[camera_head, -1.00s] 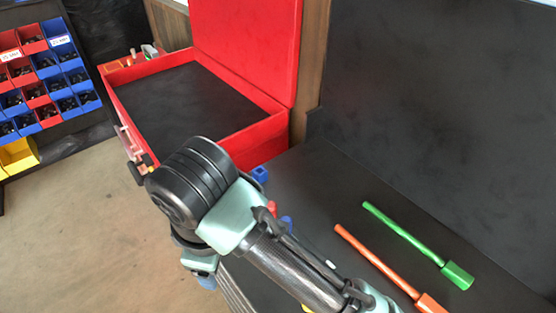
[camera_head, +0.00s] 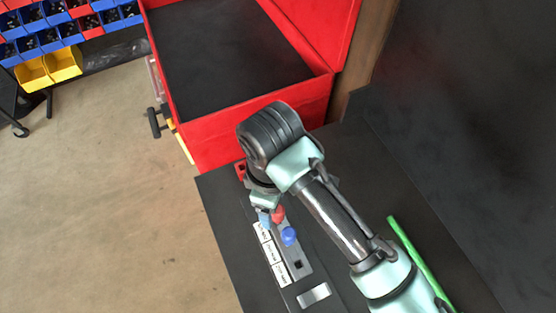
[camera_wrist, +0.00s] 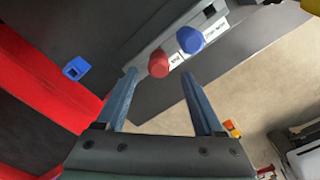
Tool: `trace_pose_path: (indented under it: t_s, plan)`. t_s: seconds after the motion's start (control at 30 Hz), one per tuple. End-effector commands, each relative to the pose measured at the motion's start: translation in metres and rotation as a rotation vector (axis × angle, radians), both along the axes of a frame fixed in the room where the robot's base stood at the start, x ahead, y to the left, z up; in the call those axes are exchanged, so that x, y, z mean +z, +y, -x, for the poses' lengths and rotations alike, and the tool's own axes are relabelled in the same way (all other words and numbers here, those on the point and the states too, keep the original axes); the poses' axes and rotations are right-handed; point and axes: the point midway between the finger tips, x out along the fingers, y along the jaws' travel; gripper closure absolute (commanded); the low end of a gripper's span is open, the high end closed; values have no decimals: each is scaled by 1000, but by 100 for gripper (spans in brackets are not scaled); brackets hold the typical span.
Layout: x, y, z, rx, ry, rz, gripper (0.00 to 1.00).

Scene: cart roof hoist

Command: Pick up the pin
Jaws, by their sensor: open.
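Two knob-headed pins, one red (camera_head: 278,213) and one blue (camera_head: 289,236), stand in a grey holder (camera_head: 305,270) with white labels along its side. I cannot tell which one the task means. In the wrist view the red pin (camera_wrist: 158,64) lies just beyond and between my fingertips, with the blue pin (camera_wrist: 190,39) a little further up and right. My gripper (camera_wrist: 159,75) is open, with nothing between its fingers. In the head view my gripper (camera_head: 264,207) is beside the red pin, partly hidden by my wrist. Contact cannot be told.
A large open red case (camera_head: 245,120) stands behind the dark worktop. A small blue square piece (camera_wrist: 76,68) shows left of my fingers. A green rod (camera_head: 420,260) lies right of my arm, and a silver piece (camera_head: 313,295) lies near the holder. Bins (camera_head: 60,62) stand far left.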

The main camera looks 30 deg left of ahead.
Motion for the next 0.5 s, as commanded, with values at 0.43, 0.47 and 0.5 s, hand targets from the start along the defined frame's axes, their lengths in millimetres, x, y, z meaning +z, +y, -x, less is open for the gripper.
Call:
trace_pose_path:
  t_s: [0.43,0.47,0.5]
  plan:
    - [-47,-8,-1,-2,2,1,31]
    - [-50,-8,-1,-3,1,0,31]
    - [-54,-8,-1,-2,1,0,31]
